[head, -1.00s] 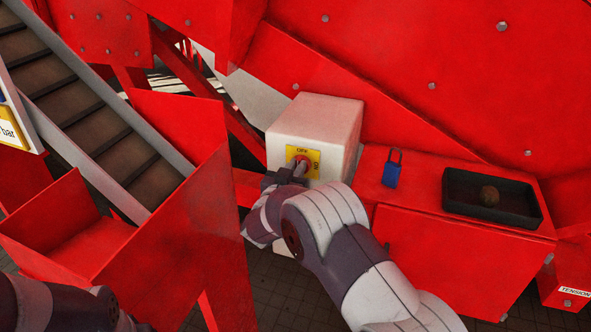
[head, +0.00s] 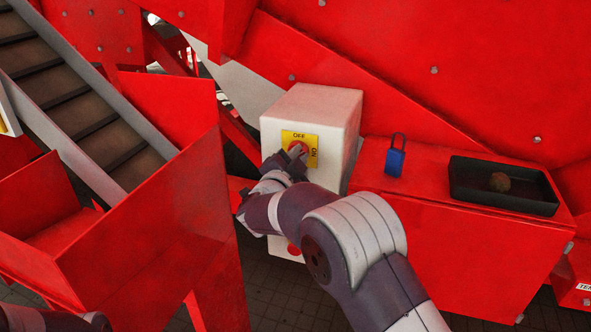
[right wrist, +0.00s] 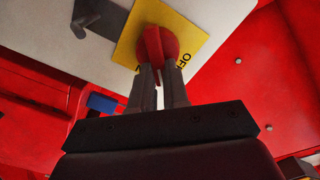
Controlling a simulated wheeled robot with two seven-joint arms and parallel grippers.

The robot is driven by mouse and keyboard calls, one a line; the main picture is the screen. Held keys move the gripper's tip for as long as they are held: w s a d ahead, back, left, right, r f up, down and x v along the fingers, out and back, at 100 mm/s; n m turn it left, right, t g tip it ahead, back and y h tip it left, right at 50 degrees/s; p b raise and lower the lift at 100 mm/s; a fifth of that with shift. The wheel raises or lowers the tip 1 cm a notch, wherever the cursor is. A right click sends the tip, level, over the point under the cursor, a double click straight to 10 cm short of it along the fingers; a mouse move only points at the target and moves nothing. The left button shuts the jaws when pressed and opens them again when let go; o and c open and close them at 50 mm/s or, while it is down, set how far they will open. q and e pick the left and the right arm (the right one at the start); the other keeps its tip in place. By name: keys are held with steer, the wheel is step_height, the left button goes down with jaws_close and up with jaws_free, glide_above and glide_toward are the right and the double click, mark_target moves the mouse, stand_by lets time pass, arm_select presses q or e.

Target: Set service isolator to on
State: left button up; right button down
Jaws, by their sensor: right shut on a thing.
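The service isolator is a red rotary knob (head: 299,148) on a yellow plate (head: 311,141) on the front of a white box (head: 310,111). The plate reads OFF at the top and ON at its right side. My right gripper (head: 295,158) reaches the knob from below and partly covers it. In the right wrist view, the two fingers (right wrist: 162,85) are shut on the handle of the red knob (right wrist: 157,45). The handle's exact angle is hard to tell. My left gripper is not seen; only a dark part of my left arm shows at the bottom left.
A blue padlock (head: 395,161) stands on the red ledge right of the box. A conveyor (head: 71,103) and red panels fill the left side.

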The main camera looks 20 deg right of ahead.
steer(key=shift+s+d+f+m+b, duration=0.1)
steer(key=shift+f+m+b, duration=0.1)
steer(key=shift+m+b, duration=1.25)
steer(key=shift+w+f+m+b, duration=0.1)
steer(key=shift+f+m+b, duration=0.15)
steer(key=shift+m+b, duration=1.25)
steer(key=shift+s+d+f+m+b, duration=0.1)
steer(key=shift+f+m+b, duration=0.1)
steer(key=shift+m+b, duration=1.25)
steer(key=c, duration=1.1)
jaws_free()
steer(key=v, duration=1.2)
steer(key=shift+s+a, duration=0.2)
steer(key=shift+s, duration=0.1)
